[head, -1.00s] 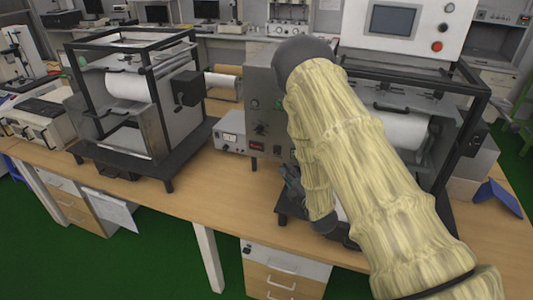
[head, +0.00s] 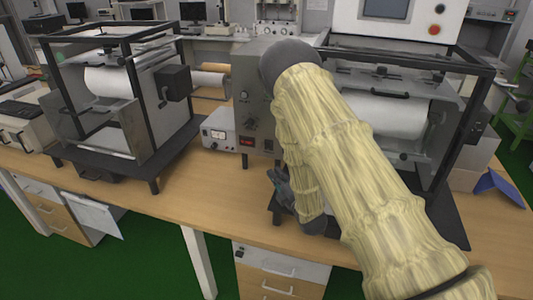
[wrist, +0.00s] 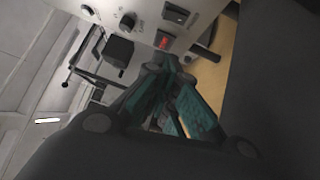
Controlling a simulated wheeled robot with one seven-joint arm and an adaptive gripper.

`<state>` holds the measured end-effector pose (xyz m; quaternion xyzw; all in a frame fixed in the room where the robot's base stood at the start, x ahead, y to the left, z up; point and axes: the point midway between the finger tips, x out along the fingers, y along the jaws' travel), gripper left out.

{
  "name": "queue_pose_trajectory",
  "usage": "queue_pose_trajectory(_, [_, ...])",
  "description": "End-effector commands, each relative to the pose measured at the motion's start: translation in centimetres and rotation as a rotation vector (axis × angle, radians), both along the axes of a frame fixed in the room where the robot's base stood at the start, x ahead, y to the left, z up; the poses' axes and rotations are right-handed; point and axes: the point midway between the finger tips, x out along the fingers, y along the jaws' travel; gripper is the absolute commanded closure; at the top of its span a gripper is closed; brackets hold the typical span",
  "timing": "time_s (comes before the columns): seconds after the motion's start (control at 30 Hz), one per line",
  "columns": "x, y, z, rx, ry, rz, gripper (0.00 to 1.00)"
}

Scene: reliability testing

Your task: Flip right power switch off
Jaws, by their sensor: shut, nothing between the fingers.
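The right machine's grey control panel (head: 255,85) stands left of my arm. A small red-lit power switch (head: 246,141) sits low on it, below a black knob (head: 248,122). In the wrist view the switch (wrist: 163,42) glows red in a dark frame, with the knob (wrist: 128,20) and a black fitting (wrist: 175,13) near it. My gripper (wrist: 165,68), with teal finger pads, is shut and empty. It points toward the switch and looks apart from it. In the head view my gripper (head: 278,180) is partly hidden by my arm, right of and below the switch.
A white instrument box (head: 217,128) stands left of the panel. The left machine (head: 120,95) has a black frame and a white roll. The right machine's frame (head: 460,110) is partly behind my arm. The bench's front edge (head: 200,215) is mostly clear.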

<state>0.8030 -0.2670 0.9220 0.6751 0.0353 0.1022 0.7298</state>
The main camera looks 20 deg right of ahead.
Motion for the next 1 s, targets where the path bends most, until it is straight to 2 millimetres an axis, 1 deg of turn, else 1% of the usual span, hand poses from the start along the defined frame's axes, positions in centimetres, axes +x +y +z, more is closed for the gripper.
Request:
queue_pose_trajectory(0.2, [0.2, 0.0, 0.1, 0.0, 0.0, -0.001, 1.0])
queue_pose_trajectory(0.37, [1.5, 0.1, 0.4, 0.001, -0.002, -0.002, 1.0])
queue_pose_trajectory(0.9, [9.9, 1.6, 1.2, 0.001, -0.001, -0.004, 1.0])
queue_pose_trajectory(1.0, [11.0, 0.6, 1.4, 0.0, -0.002, -0.007, 1.0])
